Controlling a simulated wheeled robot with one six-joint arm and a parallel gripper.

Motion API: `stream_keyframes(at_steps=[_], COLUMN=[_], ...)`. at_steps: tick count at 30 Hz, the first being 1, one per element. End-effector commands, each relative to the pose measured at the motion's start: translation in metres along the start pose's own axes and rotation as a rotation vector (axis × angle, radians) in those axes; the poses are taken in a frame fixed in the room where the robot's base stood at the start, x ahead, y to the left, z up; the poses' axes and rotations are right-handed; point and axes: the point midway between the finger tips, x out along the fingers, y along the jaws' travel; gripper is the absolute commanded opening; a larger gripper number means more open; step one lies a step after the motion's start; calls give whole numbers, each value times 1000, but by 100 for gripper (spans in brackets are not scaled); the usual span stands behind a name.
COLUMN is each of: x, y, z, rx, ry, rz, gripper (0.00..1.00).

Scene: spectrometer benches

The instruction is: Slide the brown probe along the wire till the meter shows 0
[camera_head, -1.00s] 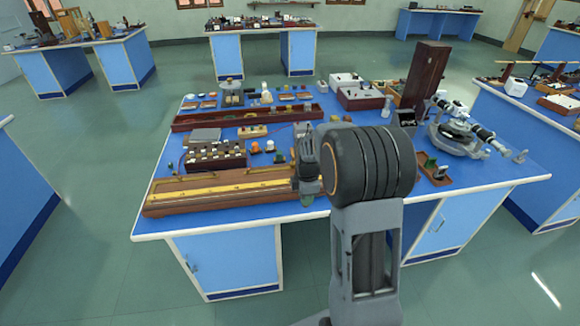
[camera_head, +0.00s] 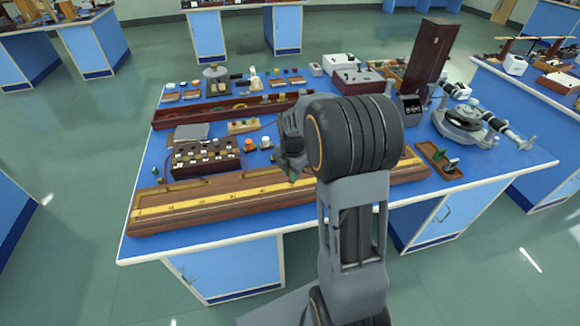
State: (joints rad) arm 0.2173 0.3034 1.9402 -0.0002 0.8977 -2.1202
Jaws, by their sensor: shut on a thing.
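The long brown wire board (camera_head: 160,222) with a yellow scale lies along the front of the blue bench. The wire itself is too thin to make out. My gripper (camera_head: 292,172) points down over the middle of the board, near the yellow scale. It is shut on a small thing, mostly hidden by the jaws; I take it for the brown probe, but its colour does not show. I cannot tell whether it touches the wire. A small dark-faced box (camera_head: 408,110), seemingly the meter, stands behind the board at right; its reading is too small to tell.
A resistance box (camera_head: 207,158) with several knobs stands close behind the board's left half. A long dark red tray (camera_head: 185,115) lies farther back. A tall brown case (camera_head: 425,65) and a spectrometer (camera_head: 465,125) stand at right. My arm hides part of the board.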

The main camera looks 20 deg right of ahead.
Motion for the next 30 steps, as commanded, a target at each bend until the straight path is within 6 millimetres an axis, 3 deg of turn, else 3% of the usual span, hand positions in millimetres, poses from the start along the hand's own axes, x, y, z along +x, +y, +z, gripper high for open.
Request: stream_keyframes(at_steps=[21,30], x=[51,58], y=[-2,-2], z=[4,3], rx=[10,9], ry=[0,0], rz=[0,0], gripper=[0,0])
